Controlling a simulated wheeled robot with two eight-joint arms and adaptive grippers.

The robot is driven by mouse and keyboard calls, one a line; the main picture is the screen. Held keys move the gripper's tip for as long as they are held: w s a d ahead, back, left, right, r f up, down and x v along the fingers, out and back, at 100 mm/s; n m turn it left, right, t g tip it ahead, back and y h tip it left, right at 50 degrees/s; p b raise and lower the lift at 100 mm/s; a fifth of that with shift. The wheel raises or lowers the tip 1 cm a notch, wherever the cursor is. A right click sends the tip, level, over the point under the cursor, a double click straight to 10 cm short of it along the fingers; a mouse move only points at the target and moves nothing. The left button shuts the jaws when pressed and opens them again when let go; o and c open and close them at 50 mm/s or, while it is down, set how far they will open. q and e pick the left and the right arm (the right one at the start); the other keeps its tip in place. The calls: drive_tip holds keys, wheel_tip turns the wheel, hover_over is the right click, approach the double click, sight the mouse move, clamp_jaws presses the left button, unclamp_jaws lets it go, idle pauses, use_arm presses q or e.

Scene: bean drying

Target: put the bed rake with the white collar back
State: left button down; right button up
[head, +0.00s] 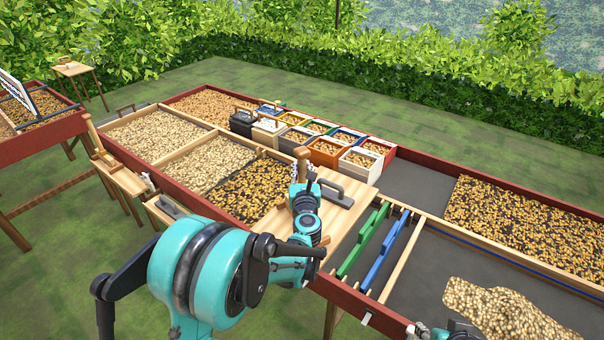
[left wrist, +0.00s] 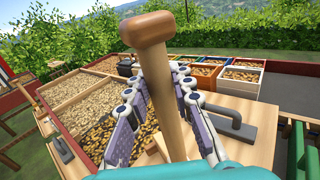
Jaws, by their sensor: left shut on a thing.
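My left gripper (head: 304,188) is shut on an upright wooden handle (head: 302,157) with a rounded knob on top. In the left wrist view the handle (left wrist: 158,75) stands between the two fingers, tilted slightly. Its lower end is hidden behind the gripper, so I cannot see a rake head or a white collar on it. Another upright wooden handle (head: 93,133) stands at the bed's left end. Only part of my right gripper (head: 440,331) shows at the bottom edge.
A grey float (head: 337,192) lies on the board, close right of my left gripper. Green (head: 362,240) and blue (head: 390,250) bars lie right of it. Several bean crates (head: 325,150) stand behind. A bean heap (head: 510,312) lies at lower right. A small wooden shelf (head: 125,180) is at left.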

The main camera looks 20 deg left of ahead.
use_arm(q)
drive_tip(key=shift+f, duration=0.4)
drive_tip(key=shift+r, duration=0.15)
drive_tip(key=c, duration=1.3)
unclamp_jaws()
